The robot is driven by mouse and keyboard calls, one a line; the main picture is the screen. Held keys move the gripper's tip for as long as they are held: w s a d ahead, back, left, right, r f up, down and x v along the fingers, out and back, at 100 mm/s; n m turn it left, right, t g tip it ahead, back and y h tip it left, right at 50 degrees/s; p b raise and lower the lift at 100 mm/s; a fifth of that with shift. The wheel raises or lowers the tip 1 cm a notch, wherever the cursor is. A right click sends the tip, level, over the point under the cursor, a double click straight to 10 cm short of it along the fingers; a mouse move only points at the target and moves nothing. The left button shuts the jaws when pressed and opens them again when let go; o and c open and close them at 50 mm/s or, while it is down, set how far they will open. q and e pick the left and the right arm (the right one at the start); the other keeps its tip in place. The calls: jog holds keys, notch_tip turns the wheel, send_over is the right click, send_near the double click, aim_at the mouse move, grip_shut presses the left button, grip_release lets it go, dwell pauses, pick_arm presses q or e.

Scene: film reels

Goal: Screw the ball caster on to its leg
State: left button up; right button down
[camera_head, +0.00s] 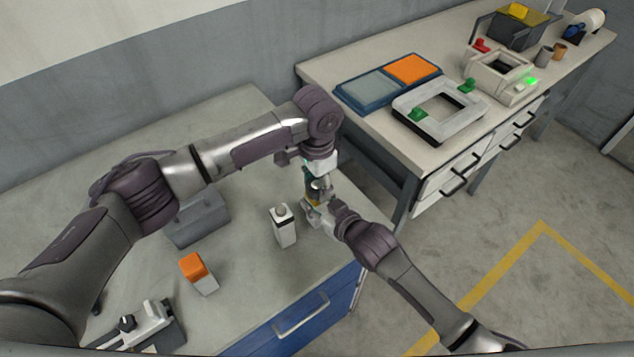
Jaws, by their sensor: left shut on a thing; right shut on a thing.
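My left gripper (318,176) reaches in from the left over the bench's right end and points down. It is shut on a small part between the two grippers, likely the ball caster (316,185), of which a silvery bit shows. My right gripper (314,205) comes from the lower right, just below the left one. It is shut on a small piece with a yellowish bit showing, likely the leg. The grippers cover most of both parts, so I cannot tell whether the threads are engaged.
A white upright block with a grey rounded top (284,228) stands left of the grippers. A grey box (198,222), an orange-topped block (197,272) and a device with a black knob (140,325) are on the bench. A second bench (350,72) holds trays and a white frame.

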pick_arm(q)
jog(key=m, duration=1.2)
jog(key=shift+m, duration=0.3)
jog(key=o, duration=1.3)
jog(key=shift+r, duration=2.25)
jog(key=shift+c, duration=0.6)
